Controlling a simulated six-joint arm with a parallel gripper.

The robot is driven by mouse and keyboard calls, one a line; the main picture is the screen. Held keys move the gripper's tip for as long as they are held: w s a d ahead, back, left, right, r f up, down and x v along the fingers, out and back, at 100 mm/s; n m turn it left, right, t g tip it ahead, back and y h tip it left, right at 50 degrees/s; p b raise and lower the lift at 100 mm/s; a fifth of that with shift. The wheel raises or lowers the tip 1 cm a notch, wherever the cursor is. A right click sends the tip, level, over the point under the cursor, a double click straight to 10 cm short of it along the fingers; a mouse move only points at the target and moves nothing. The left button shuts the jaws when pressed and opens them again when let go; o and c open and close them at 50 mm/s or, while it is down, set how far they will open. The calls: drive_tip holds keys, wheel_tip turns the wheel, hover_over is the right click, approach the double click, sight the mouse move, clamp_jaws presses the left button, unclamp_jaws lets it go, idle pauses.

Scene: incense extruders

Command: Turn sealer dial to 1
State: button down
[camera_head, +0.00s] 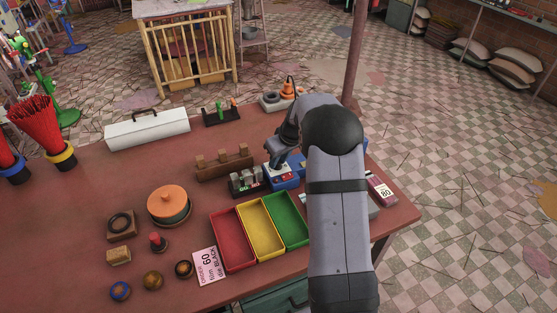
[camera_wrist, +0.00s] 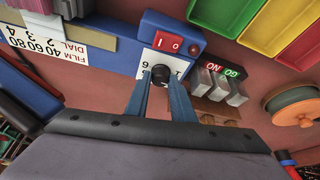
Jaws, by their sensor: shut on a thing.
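The sealer is a blue box (camera_head: 283,178) on the red-brown table, partly hidden behind my arm in the head view. In the wrist view its blue body (camera_wrist: 170,32) carries a red rocker switch (camera_wrist: 168,42) and a white dial plate (camera_wrist: 151,66) below it. The black dial knob (camera_wrist: 160,77) sits on the plate between my fingertips. My gripper (camera_wrist: 161,74) is shut on the knob, one finger on each side. A "1" shows above right of the knob and a "6" to its left. The knob's pointer cannot be made out.
A GO/NO gauge (camera_wrist: 222,82) stands close by. Red (camera_head: 231,263), yellow (camera_head: 280,253) and green (camera_head: 304,239) trays lie in front. A pink-white order card (camera_head: 208,267) lies left of them.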

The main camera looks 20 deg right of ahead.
drive_tip(key=c, duration=1.5)
unclamp_jaws()
drive_tip(key=shift+b+v, duration=1.05)
drive_tip(key=shift+v, duration=2.65)
